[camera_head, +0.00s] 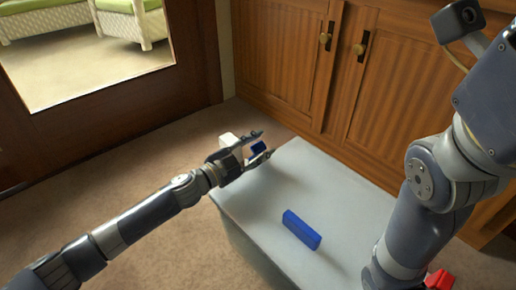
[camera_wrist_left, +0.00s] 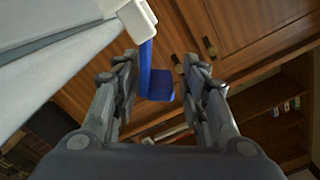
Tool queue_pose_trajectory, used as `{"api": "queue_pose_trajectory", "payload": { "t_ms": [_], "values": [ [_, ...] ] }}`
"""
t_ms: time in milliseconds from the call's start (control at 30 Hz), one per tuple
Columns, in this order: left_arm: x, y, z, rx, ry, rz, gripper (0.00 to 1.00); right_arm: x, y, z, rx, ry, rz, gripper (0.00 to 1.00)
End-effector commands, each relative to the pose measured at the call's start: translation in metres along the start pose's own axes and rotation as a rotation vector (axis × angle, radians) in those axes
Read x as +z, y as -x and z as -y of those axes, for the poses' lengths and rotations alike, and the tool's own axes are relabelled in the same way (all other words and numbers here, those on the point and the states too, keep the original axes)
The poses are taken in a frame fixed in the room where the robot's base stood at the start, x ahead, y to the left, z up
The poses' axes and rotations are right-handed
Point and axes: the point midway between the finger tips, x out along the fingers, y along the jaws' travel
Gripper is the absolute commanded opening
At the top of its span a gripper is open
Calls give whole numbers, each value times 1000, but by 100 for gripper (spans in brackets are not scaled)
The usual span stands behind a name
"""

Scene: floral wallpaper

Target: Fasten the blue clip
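The blue clip (camera_wrist_left: 152,85) shows in the left wrist view as a bent flap reaching out from a white mount (camera_wrist_left: 137,20). In the head view a small blue part (camera_head: 257,147) shows at the far left corner of the pale grey box (camera_head: 340,205), partly hidden by my left gripper (camera_head: 262,144). The fingers of my left gripper (camera_wrist_left: 163,82) stand apart on either side of the clip. Whether a finger touches it is unclear. The clip stands out from the box wall. My right arm is at the right; its gripper is not in view.
A blue block (camera_head: 301,229) is on the box top. A red part (camera_head: 438,278) shows low at the right. Wooden cabinet doors (camera_head: 290,60) stand close behind the box. Carpet (camera_head: 120,170) lies free to the left of the box.

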Motion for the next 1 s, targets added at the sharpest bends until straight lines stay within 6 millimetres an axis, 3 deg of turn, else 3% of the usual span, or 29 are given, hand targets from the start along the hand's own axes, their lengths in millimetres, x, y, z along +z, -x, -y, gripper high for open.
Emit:
{"api": "queue_pose_trajectory", "payload": {
  "t_ms": [133,300,1000],
  "values": [
    [0,0,0,0,0,0,38,0,0,0,0,0,0,41],
    [0,0,0,0,0,1,1,0,0,0,0,0,0,41],
    [-1,0,-4,-4,-127,3,1,5,-11,-2,0,-1,1,41]
  ]
}}
